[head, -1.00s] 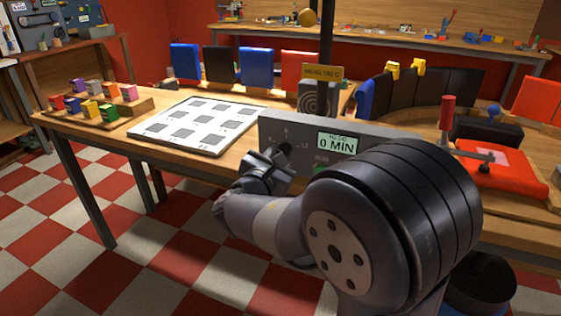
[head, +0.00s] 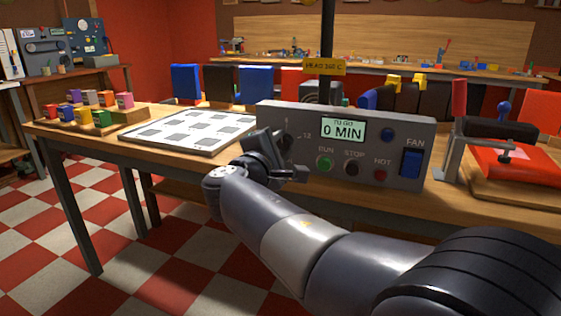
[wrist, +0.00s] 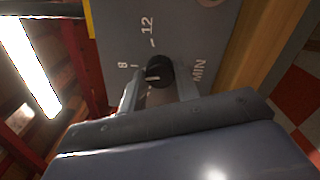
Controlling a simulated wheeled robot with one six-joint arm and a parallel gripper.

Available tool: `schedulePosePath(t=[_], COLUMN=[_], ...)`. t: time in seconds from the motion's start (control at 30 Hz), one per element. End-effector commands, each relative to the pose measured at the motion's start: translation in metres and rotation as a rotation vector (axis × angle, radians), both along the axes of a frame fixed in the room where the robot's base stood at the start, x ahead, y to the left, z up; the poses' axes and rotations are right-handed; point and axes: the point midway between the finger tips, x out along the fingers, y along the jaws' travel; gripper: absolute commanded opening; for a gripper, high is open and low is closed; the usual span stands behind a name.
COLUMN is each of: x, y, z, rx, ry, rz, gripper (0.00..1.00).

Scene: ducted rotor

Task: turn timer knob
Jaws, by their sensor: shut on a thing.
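The timer knob (wrist: 159,71) is a small black dial with a pale pointer line on a grey panel in the wrist view. Marks 8, 12 and MIN are printed around it. The pointer lies toward the 8 side. My gripper (wrist: 155,88) has its two fingers on either side of the knob and is shut on it. In the head view my gripper (head: 282,160) is at the left end of the grey control box (head: 400,123) and hides the knob. The display (head: 343,130) reads 0 MIN.
The box also carries a green RUN button (head: 325,163), a STOP button (head: 351,168), a red HOT lamp (head: 380,175) and a blue FAN switch (head: 411,163). A white board (head: 150,137) lies left.

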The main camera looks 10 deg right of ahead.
Motion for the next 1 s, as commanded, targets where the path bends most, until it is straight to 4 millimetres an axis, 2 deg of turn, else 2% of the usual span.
schedulePosePath(t=[0.03,0.4,0.9,0.93,1.0], x=[-0.0002,0.0001,0.0001,0.0001,0.0001], y=[-0.0001,0.0,-0.0001,-0.0001,-0.0001], z=[-0.005,-0.0024,-0.0012,-0.0012,-0.0011], rx=[0.024,0.134,0.146,0.146,0.146], ry=[-0.018,-0.095,-0.103,-0.103,-0.104], rz=[0.0,-0.001,-0.001,-0.001,-0.001], gripper=[0.08,0.07,0.07,0.32,0.38])
